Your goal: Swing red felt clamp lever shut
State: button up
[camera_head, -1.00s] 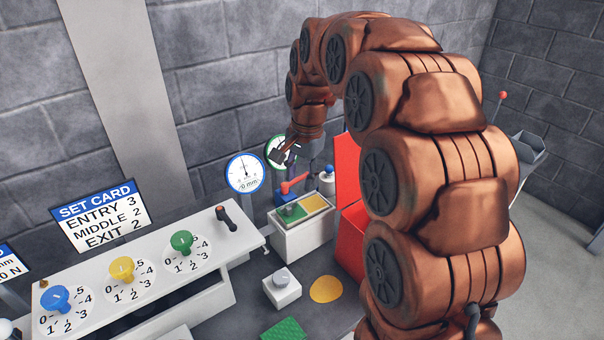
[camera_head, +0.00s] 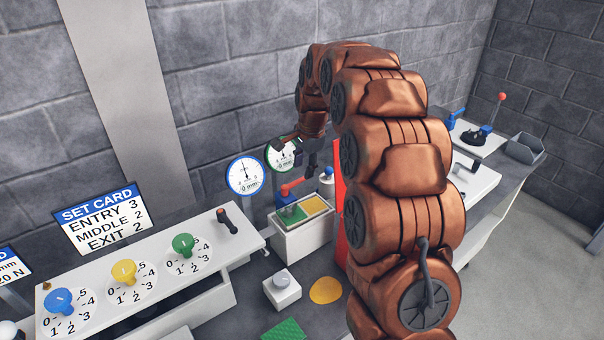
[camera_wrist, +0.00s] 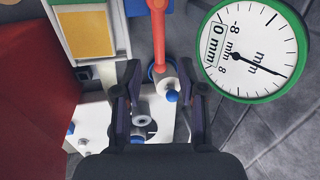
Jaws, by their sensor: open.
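The red clamp lever (camera_head: 294,186) sits on a blue pivot above the back of a white box (camera_head: 300,239) with a green and a yellow pad on top. In the wrist view the lever (camera_wrist: 158,38) runs from the top edge down to a rounded end. My gripper (camera_wrist: 160,72) is open, and the lever's end appears between its two fingertips. I cannot tell the depth between them or whether they touch. In the head view my gripper (camera_head: 311,160) hangs just above and right of the lever, partly hidden by my arm.
A green-rimmed dial (camera_wrist: 254,48) is close right of my gripper; a blue-rimmed dial (camera_head: 245,175) stands left of it. A blue-topped white post (camera_head: 327,176) is close by. A red panel (camera_head: 341,195) stands right of the box. A knob panel (camera_head: 150,270) fills the left.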

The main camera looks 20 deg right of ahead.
aim_at(302, 178)
jog(key=f, duration=0.2)
jog(key=f+p, duration=0.1)
jog(key=f, duration=0.1)
jog(key=shift+w+a, duration=0.15)
jog(key=shift+w, duration=0.2)
grip_shut()
dwell(0.4)
